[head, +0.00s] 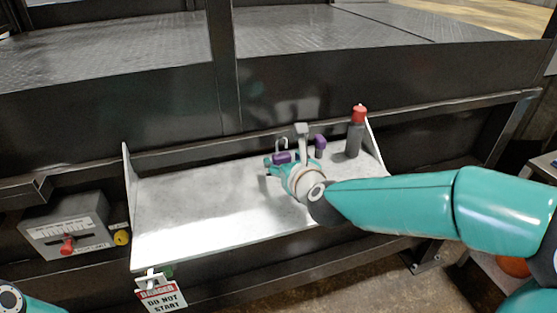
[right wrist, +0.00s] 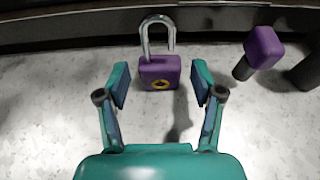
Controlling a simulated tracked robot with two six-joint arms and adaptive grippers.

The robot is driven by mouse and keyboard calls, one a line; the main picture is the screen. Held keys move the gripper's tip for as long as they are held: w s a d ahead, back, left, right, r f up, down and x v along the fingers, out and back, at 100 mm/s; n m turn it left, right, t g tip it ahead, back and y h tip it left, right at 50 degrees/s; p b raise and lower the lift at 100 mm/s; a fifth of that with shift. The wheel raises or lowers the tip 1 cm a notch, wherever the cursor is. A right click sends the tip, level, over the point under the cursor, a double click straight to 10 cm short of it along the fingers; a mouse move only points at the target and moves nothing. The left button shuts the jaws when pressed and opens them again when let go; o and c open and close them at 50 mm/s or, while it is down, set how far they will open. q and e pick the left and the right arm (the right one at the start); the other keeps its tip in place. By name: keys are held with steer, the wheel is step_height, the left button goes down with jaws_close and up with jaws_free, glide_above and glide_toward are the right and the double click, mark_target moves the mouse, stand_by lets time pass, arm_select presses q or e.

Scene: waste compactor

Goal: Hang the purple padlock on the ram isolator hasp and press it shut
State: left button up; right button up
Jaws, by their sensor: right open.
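The purple padlock (right wrist: 159,72) stands on the pale shelf with its silver shackle up and open at one end. It also shows in the head view (head: 282,157), partly hidden by my right gripper (head: 273,167). In the right wrist view my right gripper (right wrist: 161,84) is open, its fingertips to either side of the padlock's lower front and not closed on it. The isolator box (head: 62,228) with a red handle (head: 67,244) is at the left. I cannot clearly make out the hasp. My left gripper is out of view.
A purple-headed object (head: 320,141) stands right of the padlock. A dark bottle with a red cap (head: 355,132) stands at the shelf's right end. The shelf (head: 190,205) is clear on its left. A danger tag (head: 161,297) hangs at its front left corner.

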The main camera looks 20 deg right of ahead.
steer(key=c, duration=0.8)
steer(key=shift+c, duration=0.7)
steer(key=shift+r+p, duration=1.75)
steer(key=shift+r, duration=0.8)
